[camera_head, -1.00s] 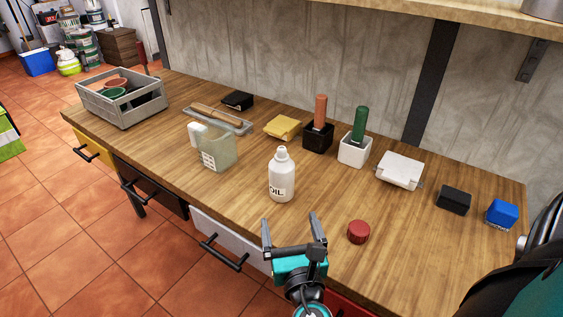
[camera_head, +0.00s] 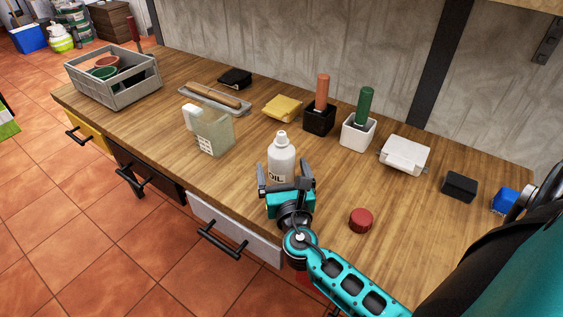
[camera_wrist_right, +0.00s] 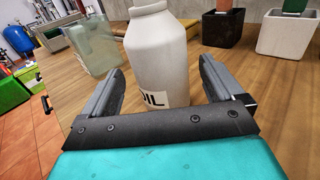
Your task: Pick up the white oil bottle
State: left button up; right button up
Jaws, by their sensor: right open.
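The white oil bottle (camera_head: 282,157) stands upright on the wooden workbench, its lower part partly hidden by my right gripper in the head view. In the right wrist view the bottle (camera_wrist_right: 157,60) rises between the two fingers, with dark letters on its label. My right gripper (camera_head: 286,168) is open in front of the bottle, with a finger on either side of its lower body. In the wrist view gaps show beside the bottle, so the fingers (camera_wrist_right: 160,72) do not appear to press on it. My left gripper is not in view.
A translucent container (camera_head: 210,132) stands left of the bottle, and a red cap (camera_head: 361,220) lies to its right. Behind are a yellow cloth (camera_head: 282,108), a black holder (camera_head: 319,120) and a white holder (camera_head: 357,132). A grey crate (camera_head: 113,88) sits far left.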

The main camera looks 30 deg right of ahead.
aim_at(280, 157)
jog(key=x, duration=0.4)
jog(key=shift+w+d, duration=0.25)
jog(key=shift+w, duration=0.1)
jog(key=shift+r, duration=0.1)
jog(key=c, duration=0.7)
